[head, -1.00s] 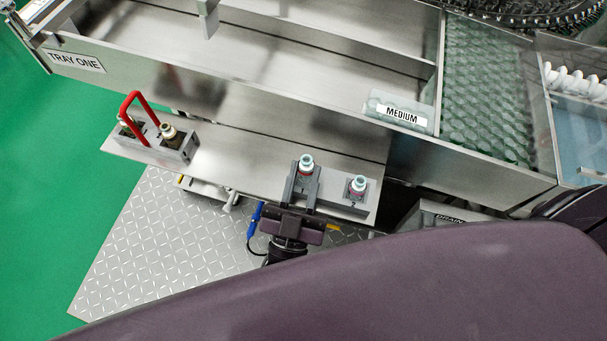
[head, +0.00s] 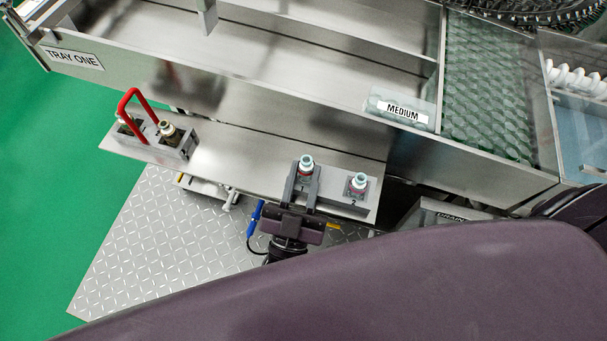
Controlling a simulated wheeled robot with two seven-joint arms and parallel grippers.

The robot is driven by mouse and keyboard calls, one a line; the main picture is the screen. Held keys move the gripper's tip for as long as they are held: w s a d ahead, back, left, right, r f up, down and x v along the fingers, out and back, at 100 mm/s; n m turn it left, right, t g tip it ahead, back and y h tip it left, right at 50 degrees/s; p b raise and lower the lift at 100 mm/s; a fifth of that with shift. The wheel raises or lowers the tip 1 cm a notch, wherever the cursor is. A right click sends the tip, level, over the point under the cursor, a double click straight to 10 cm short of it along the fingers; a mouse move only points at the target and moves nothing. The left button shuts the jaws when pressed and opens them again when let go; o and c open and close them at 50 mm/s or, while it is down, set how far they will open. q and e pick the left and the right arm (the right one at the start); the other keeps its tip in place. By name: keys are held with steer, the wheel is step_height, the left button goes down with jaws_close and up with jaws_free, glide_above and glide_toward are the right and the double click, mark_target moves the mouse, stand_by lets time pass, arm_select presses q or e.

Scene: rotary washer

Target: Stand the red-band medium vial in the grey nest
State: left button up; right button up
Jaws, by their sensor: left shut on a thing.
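My left gripper (head: 306,172) reaches up from the lower middle over the front shelf. It is shut on a vial (head: 306,161) with a pale blue-white top and a reddish band, upright at the grey nest marked 1 (head: 302,190). The fingers hide most of the vial and nest, so I cannot tell whether its base rests in the nest. A similar vial (head: 358,180), also with a reddish band, stands upright in the grey nest marked 2 (head: 352,199), just to the right. My right gripper is not in view.
A grey holder (head: 176,150) with a red handle (head: 126,98) and brown-topped vials stands at the shelf's left end. The shelf middle (head: 235,150) is clear. Behind rises the tray wall labelled TRAY ONE (head: 74,58).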

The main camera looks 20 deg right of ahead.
arm_select(q)
steer(key=shift+f, duration=0.15)
steer(key=o, duration=1)
steer(key=shift+o, duration=0.2)
steer(key=b+v, duration=0.3)
steer(key=v, duration=0.4)
steer(key=shift+s+a+f, duration=0.15)
steer(key=shift+s+a, duration=0.1)
steer(key=shift+s, duration=0.05)
steer(key=shift+a, duration=0.1)
